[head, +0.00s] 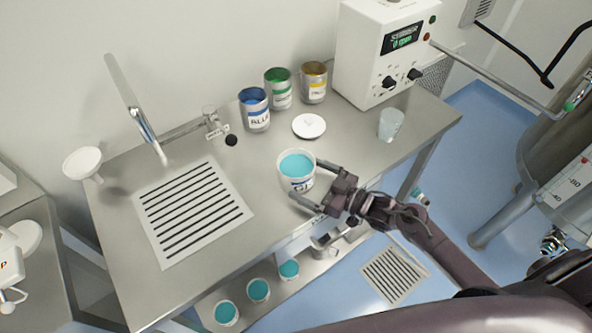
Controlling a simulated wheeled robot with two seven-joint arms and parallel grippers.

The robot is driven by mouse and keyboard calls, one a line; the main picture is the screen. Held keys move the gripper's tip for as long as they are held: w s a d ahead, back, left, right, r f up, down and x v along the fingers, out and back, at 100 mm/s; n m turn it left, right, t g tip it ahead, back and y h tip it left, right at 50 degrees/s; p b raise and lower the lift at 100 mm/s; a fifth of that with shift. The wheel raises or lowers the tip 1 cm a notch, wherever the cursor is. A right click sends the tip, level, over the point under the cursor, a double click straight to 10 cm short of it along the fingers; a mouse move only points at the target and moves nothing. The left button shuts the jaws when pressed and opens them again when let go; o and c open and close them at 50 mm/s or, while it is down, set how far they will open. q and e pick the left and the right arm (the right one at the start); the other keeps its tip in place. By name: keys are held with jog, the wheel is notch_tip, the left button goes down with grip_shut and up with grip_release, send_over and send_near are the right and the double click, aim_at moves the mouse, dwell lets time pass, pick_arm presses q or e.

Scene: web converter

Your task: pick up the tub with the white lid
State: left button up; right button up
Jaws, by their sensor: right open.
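A white tub (298,185) with a teal top surface and dark lettering stands upright on the steel bench, near its front edge. No white lid sits on it. A round white lid-like disc (309,126) lies flat on the bench just behind it. My right gripper (307,180) is open at the tub's front right side, with one finger at its right and the other at its lower front. I cannot tell whether the fingers touch it. My left gripper is not in view.
Blue (255,110), green (278,88) and yellow (314,82) cans stand at the back of the bench (360,160). A clear cup (390,124) stands to the right, before a white control box (380,50). A slotted grate (192,210) is at left. Several teal-topped tubs (258,290) sit on a lower shelf.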

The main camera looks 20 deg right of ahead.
aim_at(296, 172)
jog(key=x, duration=0.3)
jog(key=c, duration=1.1)
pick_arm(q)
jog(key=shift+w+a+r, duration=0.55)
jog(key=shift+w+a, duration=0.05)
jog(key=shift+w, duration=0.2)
pick_arm(e)
jog(key=shift+r, duration=0.1)
jog(key=shift+c, duration=0.2)
jog(key=shift+w, duration=0.1)
